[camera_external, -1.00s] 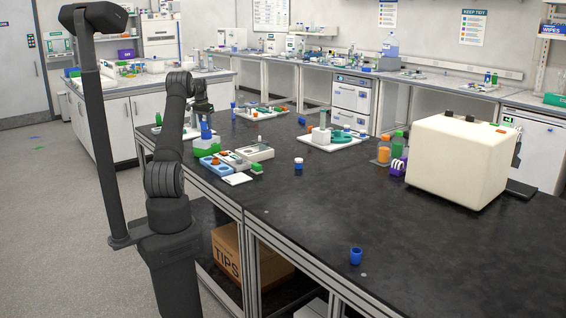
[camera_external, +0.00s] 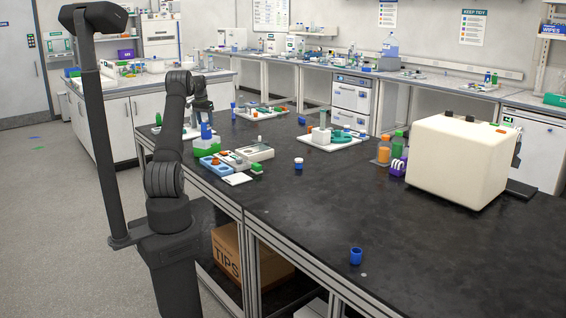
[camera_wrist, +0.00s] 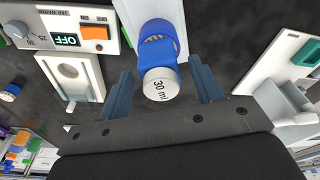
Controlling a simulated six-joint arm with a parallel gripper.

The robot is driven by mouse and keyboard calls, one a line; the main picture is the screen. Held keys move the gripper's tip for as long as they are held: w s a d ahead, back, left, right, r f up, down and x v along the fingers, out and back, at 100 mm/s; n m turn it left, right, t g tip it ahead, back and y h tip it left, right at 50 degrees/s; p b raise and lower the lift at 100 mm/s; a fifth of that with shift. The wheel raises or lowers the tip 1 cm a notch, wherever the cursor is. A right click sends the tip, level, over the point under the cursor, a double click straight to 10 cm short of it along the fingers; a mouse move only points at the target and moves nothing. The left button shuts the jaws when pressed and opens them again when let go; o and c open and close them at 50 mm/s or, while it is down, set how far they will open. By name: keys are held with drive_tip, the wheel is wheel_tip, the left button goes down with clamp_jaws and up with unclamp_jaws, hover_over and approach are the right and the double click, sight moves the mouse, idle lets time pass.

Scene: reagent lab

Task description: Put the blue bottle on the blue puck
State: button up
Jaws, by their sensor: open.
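The blue bottle (camera_wrist: 157,36) is in the upper middle of the wrist view, with a white end marked "30 ml" facing the camera. In the external view, a blue upright item (camera_external: 206,131) that looks like this bottle stands by a green block at the left of the bench. My gripper (camera_wrist: 160,70) is open, with one finger on each side of the bottle and visible gaps. In the external view my gripper (camera_external: 203,106) is just above it. I cannot identify the blue puck for certain; a small blue cup-like piece (camera_external: 356,256) stands at the front of the bench.
A switch box (camera_wrist: 80,28) reading OFF and a white holder (camera_wrist: 75,75) are left of the bottle in the wrist view. A small blue-and-white jar (camera_external: 299,164) stands mid-bench. A large cream machine (camera_external: 457,160) is at right. The front bench is mostly clear.

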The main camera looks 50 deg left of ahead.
sight(203, 123)
wheel_tip(203, 123, up, 10)
drive_tip(key=s, duration=0.1)
drive_tip(key=shift+s+d, duration=0.2)
drive_tip(key=shift+d, duration=0.1)
drive_tip(key=f, duration=0.4)
drive_tip(key=w+f, duration=0.1)
drive_tip(key=f, duration=0.6)
drive_tip(key=shift+w+a+f, duration=0.35)
drive_tip(key=shift+r, duration=1.95)
